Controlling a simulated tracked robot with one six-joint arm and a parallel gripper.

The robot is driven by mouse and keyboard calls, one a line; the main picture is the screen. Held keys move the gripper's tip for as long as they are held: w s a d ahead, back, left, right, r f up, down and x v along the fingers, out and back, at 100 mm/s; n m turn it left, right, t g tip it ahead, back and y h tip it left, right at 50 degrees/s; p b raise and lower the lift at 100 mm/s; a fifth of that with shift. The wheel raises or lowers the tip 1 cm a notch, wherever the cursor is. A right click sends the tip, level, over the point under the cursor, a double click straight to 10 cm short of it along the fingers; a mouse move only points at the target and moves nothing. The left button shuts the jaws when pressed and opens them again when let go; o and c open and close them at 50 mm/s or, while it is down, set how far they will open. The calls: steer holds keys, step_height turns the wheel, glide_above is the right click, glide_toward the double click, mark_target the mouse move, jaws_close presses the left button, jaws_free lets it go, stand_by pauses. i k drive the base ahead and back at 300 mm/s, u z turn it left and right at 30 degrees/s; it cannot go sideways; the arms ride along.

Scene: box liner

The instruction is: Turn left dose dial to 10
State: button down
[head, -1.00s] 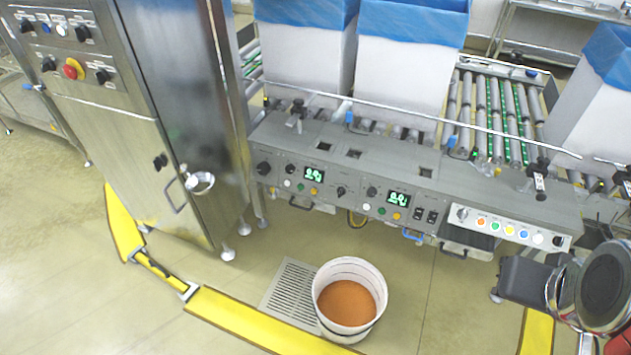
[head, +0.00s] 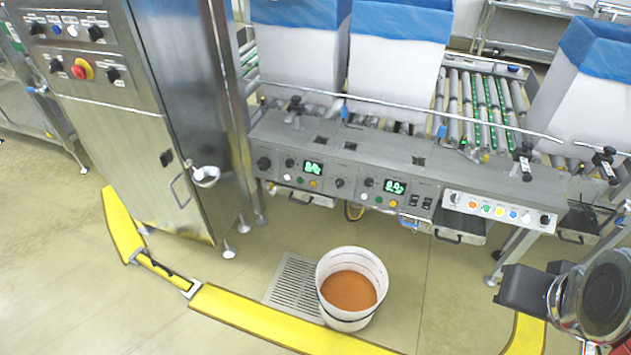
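A long grey control panel (head: 400,160) runs along the front of the conveyor. Its left group has a green-lit display (head: 313,168), a black dial (head: 290,163) to the left of that display, and white, green and orange buttons below. A larger black knob (head: 263,163) sits at the panel's far left end, and another black knob (head: 340,183) lies right of the left display. A second group has its own dial (head: 369,182) and display (head: 395,187). The labels, digits and dial pointers are too small to read. My gripper's fingers are not visible; nothing touches the dials.
A steel cabinet (head: 190,100) stands left of the panel. A white bucket of orange-brown powder (head: 349,292) stands on the floor before it, beside a drain grate (head: 294,286). A yellow floor barrier (head: 270,325) curves across the front. Lined white boxes (head: 395,75) stand behind the panel.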

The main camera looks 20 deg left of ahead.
mark_target(290, 163)
steer(key=k, duration=0.45)
steer(key=u, duration=1.15)
steer(key=i, duration=1.05)
steer(key=z, duration=0.05)
steer(key=k, duration=0.55)
